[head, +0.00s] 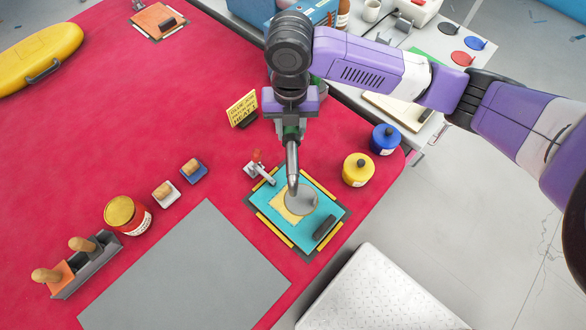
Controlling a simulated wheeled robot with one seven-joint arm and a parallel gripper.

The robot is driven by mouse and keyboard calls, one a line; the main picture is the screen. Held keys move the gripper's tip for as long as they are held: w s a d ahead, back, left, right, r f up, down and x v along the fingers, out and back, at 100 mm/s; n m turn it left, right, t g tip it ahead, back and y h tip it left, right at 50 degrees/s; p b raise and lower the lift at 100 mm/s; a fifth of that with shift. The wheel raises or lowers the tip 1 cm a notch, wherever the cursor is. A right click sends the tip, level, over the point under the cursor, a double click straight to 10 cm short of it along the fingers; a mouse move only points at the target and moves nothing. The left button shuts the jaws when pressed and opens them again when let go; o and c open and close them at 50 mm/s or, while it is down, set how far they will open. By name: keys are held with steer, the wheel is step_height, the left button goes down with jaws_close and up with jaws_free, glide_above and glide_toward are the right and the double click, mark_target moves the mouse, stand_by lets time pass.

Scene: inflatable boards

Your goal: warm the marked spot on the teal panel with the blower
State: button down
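The teal panel (326,203) lies on a dark board with yellow strips along its edges, near the red table's right edge. On it are a ragged yellow patch (284,213) and a round grey disc (302,201) partly over the patch. I cannot tell which is the marked spot. My gripper (289,132) is above the panel's far side, shut on the blower (292,160), whose body is mostly hidden by the gripper. Its silver nozzle points down, its tip over the disc's upper left edge in the picture. I cannot tell the gap between them.
A toggle clamp (259,172) stands at the panel's left corner and a black handle (325,228) at its lower right. Yellow (358,170) and blue (385,139) jars stand to the right. A yellow sign (242,108) stands behind. A grey mat (190,275) lies to the left.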

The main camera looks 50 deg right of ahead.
steer(key=shift+r, duration=0.1)
step_height(320, 180, up, 10)
steer(key=p, duration=0.7)
steer(key=shift+r, duration=0.95)
